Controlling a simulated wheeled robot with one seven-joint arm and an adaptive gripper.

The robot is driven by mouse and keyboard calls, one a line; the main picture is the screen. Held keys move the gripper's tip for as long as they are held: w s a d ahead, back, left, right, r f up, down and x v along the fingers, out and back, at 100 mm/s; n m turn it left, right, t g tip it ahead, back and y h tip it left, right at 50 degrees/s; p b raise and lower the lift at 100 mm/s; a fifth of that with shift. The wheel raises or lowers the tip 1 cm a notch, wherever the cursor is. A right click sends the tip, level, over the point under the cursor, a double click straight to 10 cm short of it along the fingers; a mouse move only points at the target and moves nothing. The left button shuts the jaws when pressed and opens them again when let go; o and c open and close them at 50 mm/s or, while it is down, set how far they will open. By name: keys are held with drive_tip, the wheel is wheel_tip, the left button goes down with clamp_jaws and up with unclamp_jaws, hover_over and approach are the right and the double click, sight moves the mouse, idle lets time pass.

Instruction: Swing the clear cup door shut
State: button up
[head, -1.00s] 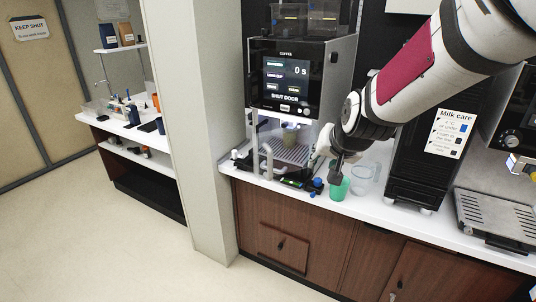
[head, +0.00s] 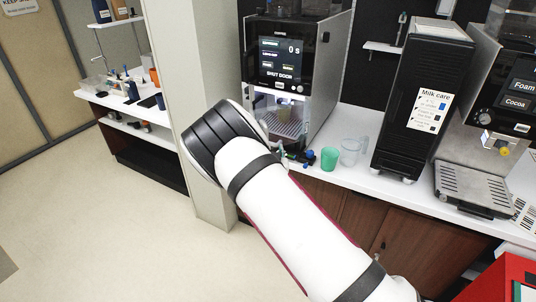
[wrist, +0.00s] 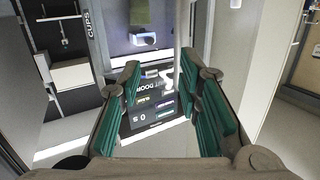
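The coffee machine (head: 328,75) shows "SHUT DOOR" on its screen (head: 282,62). The clear door is hard to make out; my arm covers part of the area before the bay in the head view. In the wrist view, the picture is upside down, with the screen (wrist: 150,108) between and behind my fingers. A pale upright bar (wrist: 178,35), perhaps the door's edge or handle, stands by the right fingertip; I cannot tell if they touch. My gripper (wrist: 160,72) is open, its green-padded fingers apart and empty.
A green cup (head: 329,158) and a clear jug (head: 350,151) stand on the counter right of the machine. A black milk cooler (head: 424,95) is further right, then another machine with a drip tray (head: 476,184). A pillar (head: 205,60) is close on the left.

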drive_tip(key=w+a+f+n+t+y+b, duration=0.1)
drive_tip(key=w+a+b, duration=0.1)
drive_tip(key=w+b, duration=0.3)
drive_tip(key=shift+w+a+f, duration=0.3)
drive_tip(key=shift+w+f, duration=0.05)
drive_tip(key=shift+w, duration=0.65)
drive_tip(key=shift+c, duration=1)
drive_tip(key=shift+r, duration=0.25)
clamp_jaws()
